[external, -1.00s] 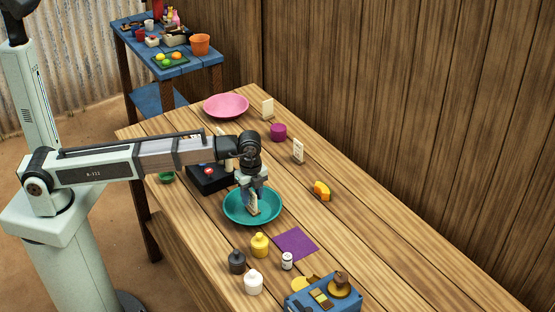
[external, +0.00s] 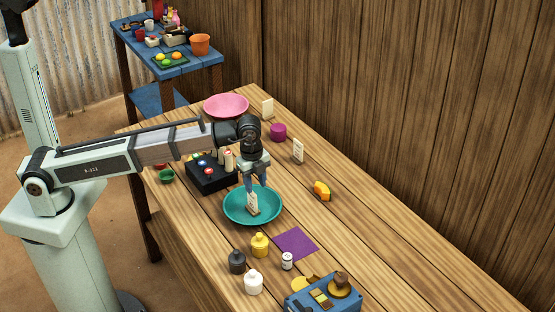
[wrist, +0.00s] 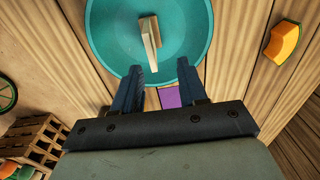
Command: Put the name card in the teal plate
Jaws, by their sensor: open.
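The name card (external: 252,204), a small white card on a wooden foot, stands in the teal plate (external: 275,212). In the wrist view the card (wrist: 150,38) shows inside the teal plate (wrist: 110,40), beyond my fingertips. My gripper (external: 256,187) is just above the plate. In the wrist view my gripper (wrist: 161,70) has its two fingers apart with nothing between them. The fingers partly cover the card's upper part in the external view.
A purple cloth (external: 296,244) and several small bottles lie in front of the plate. A yellow-orange wedge (external: 322,191) is to its right. A black box (external: 210,178) stands behind left. Two other cards (external: 298,151) and a pink plate (external: 226,105) are farther back.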

